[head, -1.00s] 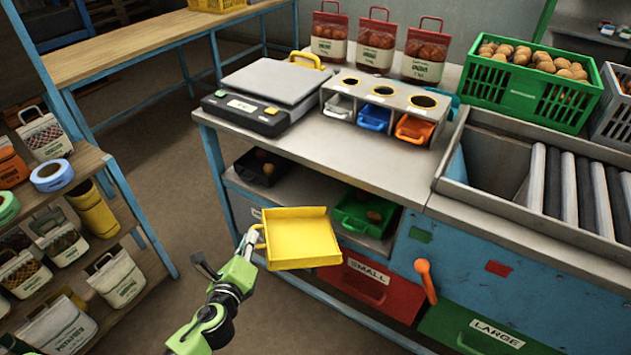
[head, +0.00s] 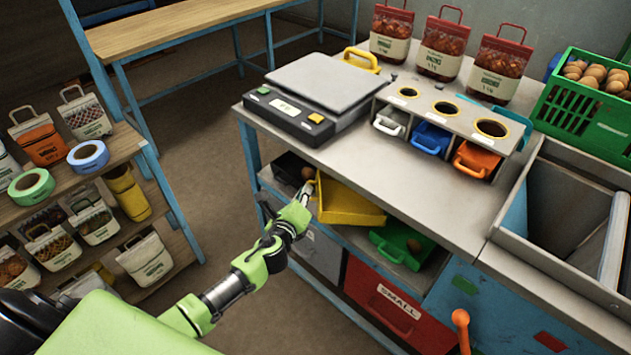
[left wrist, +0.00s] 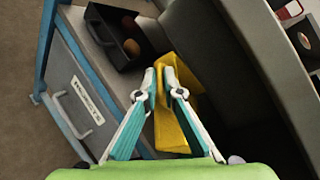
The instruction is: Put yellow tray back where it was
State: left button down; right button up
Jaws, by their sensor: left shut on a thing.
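The yellow tray (head: 346,203) is at the opening of the shelf under the bench, between a black tray (head: 290,169) on its left and a green tray (head: 403,245) on its right. My left gripper (head: 308,192) is shut on the yellow tray at its left side. In the left wrist view the two fingertips (left wrist: 166,78) close on the tray's edge, and part of the yellow tray (left wrist: 172,128) shows between and beside the fingers. Whether the tray rests on the shelf I cannot tell. My right gripper is not in view.
The black tray (left wrist: 118,35) holds a brown round item. The bench top (head: 370,160) overhangs the shelf and carries a scale (head: 325,85) and a holder with small scoops (head: 445,125). A red SMALL drawer (head: 395,305) is below. Side shelves (head: 120,200) stand at left.

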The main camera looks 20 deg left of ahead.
pick_arm(q)
jog(key=f+b+x, duration=0.1)
jog(key=b+x, duration=0.1)
jog(key=x, duration=0.6)
jog(key=shift+w+f+b, duration=0.2)
jog(key=shift+f+b, duration=0.05)
jog(key=shift+b, duration=0.05)
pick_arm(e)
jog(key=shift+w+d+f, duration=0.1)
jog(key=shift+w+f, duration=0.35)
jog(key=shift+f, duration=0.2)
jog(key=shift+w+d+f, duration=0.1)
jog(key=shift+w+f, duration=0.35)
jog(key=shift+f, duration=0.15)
pick_arm(q)
jog(key=shift+a, duration=0.1)
jog(key=shift+f, duration=0.15)
jog(key=c, duration=2.2)
grip_release()
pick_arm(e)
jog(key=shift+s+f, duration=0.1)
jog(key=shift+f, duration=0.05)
